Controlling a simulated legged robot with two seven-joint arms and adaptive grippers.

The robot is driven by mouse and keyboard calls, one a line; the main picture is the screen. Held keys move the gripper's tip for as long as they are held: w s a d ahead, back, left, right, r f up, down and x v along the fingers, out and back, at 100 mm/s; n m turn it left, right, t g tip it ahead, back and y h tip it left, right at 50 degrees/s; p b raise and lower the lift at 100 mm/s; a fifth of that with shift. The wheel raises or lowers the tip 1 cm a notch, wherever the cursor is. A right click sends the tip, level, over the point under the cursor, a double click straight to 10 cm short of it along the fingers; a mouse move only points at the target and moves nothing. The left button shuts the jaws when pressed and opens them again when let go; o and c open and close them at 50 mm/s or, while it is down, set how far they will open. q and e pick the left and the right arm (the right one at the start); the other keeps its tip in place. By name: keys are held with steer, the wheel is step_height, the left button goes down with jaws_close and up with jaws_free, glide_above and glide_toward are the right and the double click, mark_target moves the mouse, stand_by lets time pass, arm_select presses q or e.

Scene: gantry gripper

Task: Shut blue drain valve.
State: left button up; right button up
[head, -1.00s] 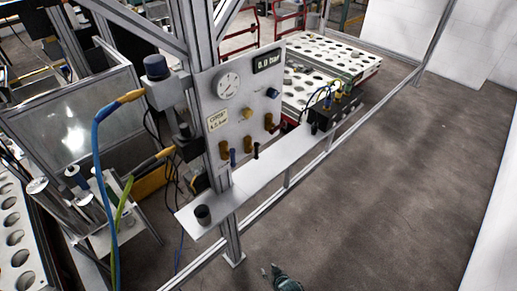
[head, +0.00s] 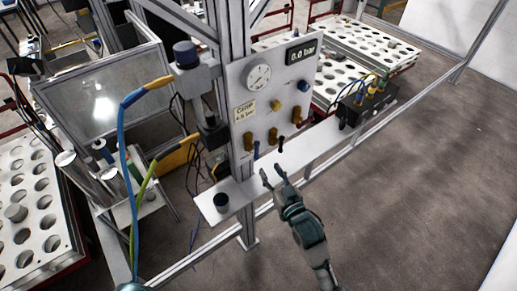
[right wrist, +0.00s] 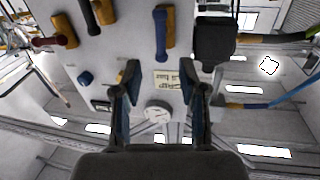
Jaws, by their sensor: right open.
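The blue-handled valve (head: 256,150) hangs at the lower left of the light grey panel (head: 240,85), just above the shelf. In the right wrist view, which looks upside down, its blue lever (right wrist: 161,35) shows beside a brass body. My right gripper (head: 271,176) is open and empty, in front of the shelf and below and right of the blue valve. In the right wrist view its fingers (right wrist: 160,75) are spread, with the blue lever above the space between them, apart from both.
The panel also carries a red-handled valve (head: 281,143), a yellow knob (head: 275,105), a blue knob (head: 304,87), a gauge (head: 258,77) and a display (head: 303,53) reading 0.0 bar. A black cup (head: 221,202) stands on the shelf (head: 240,191). Open floor lies at right.

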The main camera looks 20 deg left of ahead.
mark_target(257, 152)
steer(key=x, duration=1)
steer(key=shift+w+a, duration=0.15)
steer(key=shift+a, duration=0.05)
jaws_close()
